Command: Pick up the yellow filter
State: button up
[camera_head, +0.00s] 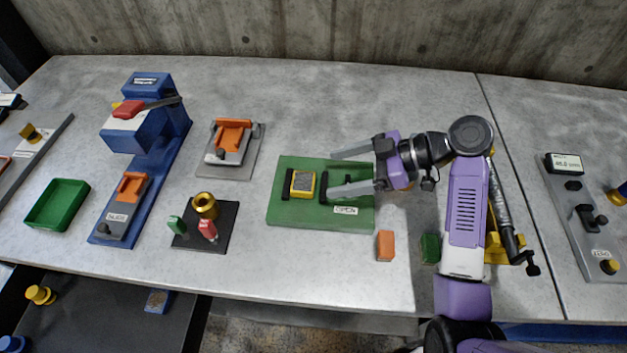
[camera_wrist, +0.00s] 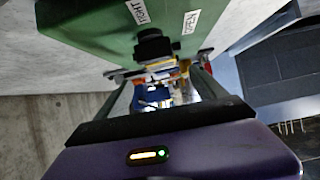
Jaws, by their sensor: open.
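The yellow filter (camera_head: 302,184), a small block with a yellow rim and a grey face, sits on the green base plate (camera_head: 286,215) between two black holders. My gripper (camera_head: 330,172) is open and empty. In the head view its two fingers point left over the right part of the plate, toward the filter, and appear apart from it. In the wrist view the fingers (camera_wrist: 160,78) reach forward beside the green plate (camera_wrist: 95,28), and a black holder (camera_wrist: 154,44) stands between them. A small yellowish part shows beyond the holder, but I cannot tell if it is the filter.
An orange block (camera_head: 385,246) and a dark green block (camera_head: 430,248) lie near the front edge. A black plate with a brass cylinder (camera_head: 205,205) stands to the left, with an orange clamp fixture (camera_head: 232,135) behind it. A blue press (camera_head: 150,130) is farther left.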

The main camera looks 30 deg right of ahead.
aim_at(306, 181)
jog(key=shift+p+x, duration=0.85)
jog(key=shift+x, duration=3.05)
jog(key=shift+s+f, duration=0.1)
jog(key=shift+s, duration=0.05)
jog(key=shift+c, duration=0.4)
jog(key=c, duration=1.4)
